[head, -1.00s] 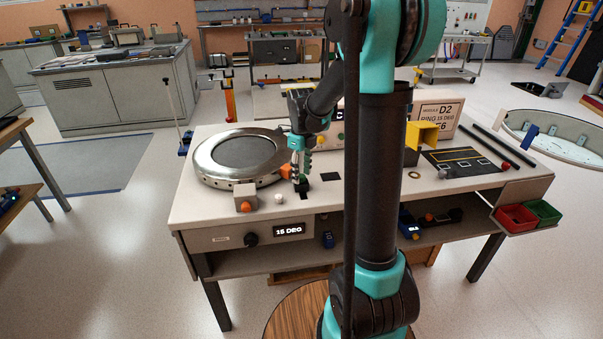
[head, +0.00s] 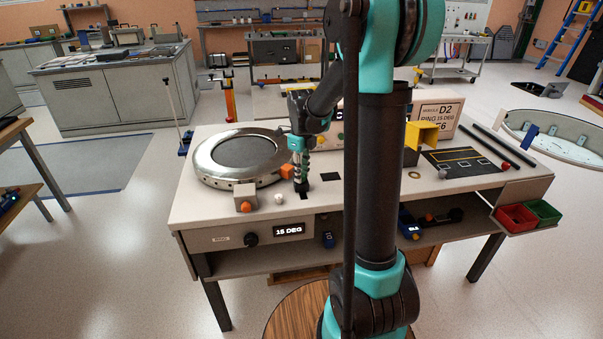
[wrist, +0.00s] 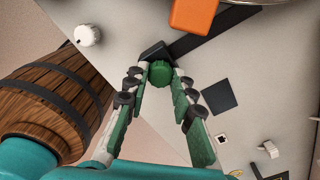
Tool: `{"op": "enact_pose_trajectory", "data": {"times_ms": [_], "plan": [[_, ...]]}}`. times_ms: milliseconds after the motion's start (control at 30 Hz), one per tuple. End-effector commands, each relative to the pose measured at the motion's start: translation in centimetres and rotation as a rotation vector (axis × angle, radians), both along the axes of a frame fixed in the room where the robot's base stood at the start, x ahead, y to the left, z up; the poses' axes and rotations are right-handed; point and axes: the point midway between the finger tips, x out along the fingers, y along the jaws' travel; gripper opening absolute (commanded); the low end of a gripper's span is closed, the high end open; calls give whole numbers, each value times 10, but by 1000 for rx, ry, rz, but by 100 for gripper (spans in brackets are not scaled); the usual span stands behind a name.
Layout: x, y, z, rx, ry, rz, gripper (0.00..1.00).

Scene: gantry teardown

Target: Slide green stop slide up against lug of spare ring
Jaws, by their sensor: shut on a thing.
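The green stop slide (wrist: 160,73) shows in the wrist view as a round green knob on a dark block. It sits at the end of a dark track (wrist: 205,36). My gripper (wrist: 160,80) is shut on the knob from above. The orange lug (wrist: 195,15) lies further along the track, apart from the slide, with a gap between them. In the head view, the spare ring (head: 200,171) lies flat on the bench with its orange lug (head: 288,172) at its right edge. My gripper (head: 301,186) points down just right of the lug and hides most of the slide.
A block with an orange knob (head: 244,198) and a white knob (head: 279,199) stand near the bench's front edge. A dark square (head: 330,176) lies right of my gripper. A yellow bracket (head: 422,135) stands further right. The display reads 15 DEG (head: 289,230).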

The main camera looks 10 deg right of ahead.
Motion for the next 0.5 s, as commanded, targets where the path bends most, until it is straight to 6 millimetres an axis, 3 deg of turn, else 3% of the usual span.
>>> {"op": "enact_pose_trajectory", "data": {"times_ms": [300,500], "plan": [[30,0,0,0,0,0,0],[33,0,0,0,-1,0,0]]}}
